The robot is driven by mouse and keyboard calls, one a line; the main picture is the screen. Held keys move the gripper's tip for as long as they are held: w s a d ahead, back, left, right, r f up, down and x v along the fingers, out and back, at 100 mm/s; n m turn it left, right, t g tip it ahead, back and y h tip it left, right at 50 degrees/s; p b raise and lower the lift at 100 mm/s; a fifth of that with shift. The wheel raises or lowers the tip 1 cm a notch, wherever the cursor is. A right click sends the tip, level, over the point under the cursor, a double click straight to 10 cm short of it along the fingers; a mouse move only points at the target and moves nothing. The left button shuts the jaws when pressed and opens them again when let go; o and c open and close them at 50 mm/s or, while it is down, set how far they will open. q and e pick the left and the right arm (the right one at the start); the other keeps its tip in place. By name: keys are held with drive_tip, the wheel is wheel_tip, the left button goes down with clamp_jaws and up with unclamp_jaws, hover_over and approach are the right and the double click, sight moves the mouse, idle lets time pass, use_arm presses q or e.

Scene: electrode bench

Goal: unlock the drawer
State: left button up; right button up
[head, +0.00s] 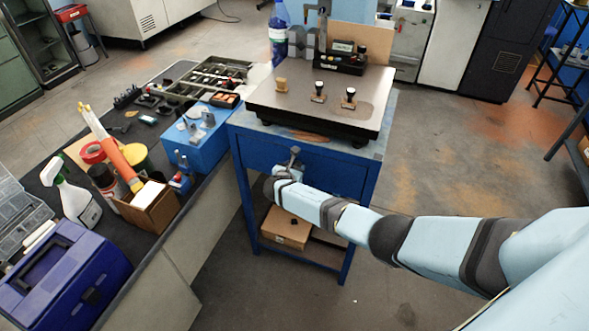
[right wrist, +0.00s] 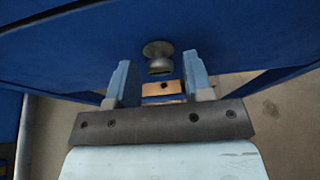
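The blue drawer front (head: 330,174) is under the top of a small blue bench, and it also fills the upper part of the right wrist view (right wrist: 240,30). A round grey metal knob or lock piece (right wrist: 158,55) sticks out from it; a small grey piece (head: 294,153) shows at that spot in the head view. My right gripper (right wrist: 162,72) is open, with its two light blue fingers on either side of and just short of the knob, nothing between them gripped. In the head view, my right gripper (head: 286,172) is partly hidden by its wrist. My left gripper is not in view.
A steel plate (head: 345,95) with stamps lies on the bench top. A cardboard box (head: 286,228) sits on the lower shelf. A cluttered dark workbench (head: 135,130) adjoins at the left. The floor to the right is clear.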

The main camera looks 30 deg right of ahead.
drive_tip(key=shift+o, duration=0.2)
drive_tip(key=shift+a, duration=0.1)
drive_tip(key=p+v, duration=0.1)
drive_tip(key=v, duration=1.2)
drive_tip(key=shift+s+r, duration=0.25)
drive_tip(key=shift+a, duration=0.15)
drive_tip(key=s+a+f+m+y, duration=0.3)
drive_tip(key=s+f+m+y, duration=0.15)
drive_tip(key=s, duration=0.35)
drive_tip(key=s+a+f+m+y, duration=0.4)
drive_tip(key=s+f, duration=0.2)
drive_tip(key=s, duration=0.2)
drive_tip(key=s+r+m+t+y, duration=0.1)
drive_tip(key=s+r+m+y, duration=0.1)
drive_tip(key=s+r+m, duration=0.2)
drive_tip(key=s+r+m+t+y, duration=0.1)
drive_tip(key=s+r+m+y, duration=0.2)
drive_tip(key=s+m, duration=0.7)
drive_tip(key=s, duration=0.3)
drive_tip(key=shift+s+r+m, duration=0.3)
drive_tip(key=shift+r+m, duration=0.05)
drive_tip(key=shift+r, duration=0.05)
drive_tip(key=shift+a, duration=0.1)
